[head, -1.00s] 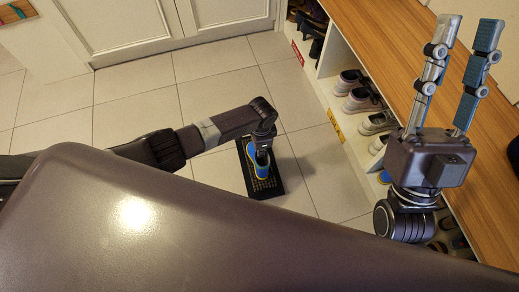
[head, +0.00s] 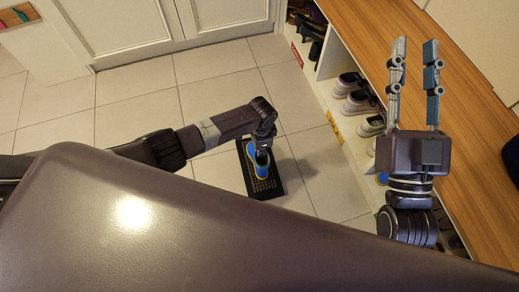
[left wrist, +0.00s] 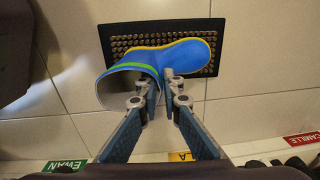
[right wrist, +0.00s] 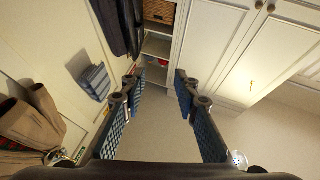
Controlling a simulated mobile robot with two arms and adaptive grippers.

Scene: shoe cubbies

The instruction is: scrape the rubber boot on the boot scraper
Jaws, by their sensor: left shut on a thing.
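The blue rubber boot (left wrist: 180,60) has a green band and a yellow sole edge. In the left wrist view it lies over the boot scraper (left wrist: 122,30), a black mat with rows of brown studs. Whether the sole touches the studs cannot be told. My left gripper (left wrist: 160,88) is shut on the boot at its shaft opening. In the head view the boot (head: 260,162) is partly hidden under my left gripper (head: 263,140), above the scraper (head: 275,188) on the floor. My right gripper (head: 416,50) is open and empty above the bench; its spread fingers also show in the right wrist view (right wrist: 158,85).
A wooden bench (head: 440,60) with shoe cubbies below runs along the right, holding several pairs of shoes (head: 358,102). Name labels mark the cubbies, such as a yellow one (head: 334,125). White cabinet doors (head: 125,25) stand at the back. Tiled floor left of the scraper is clear.

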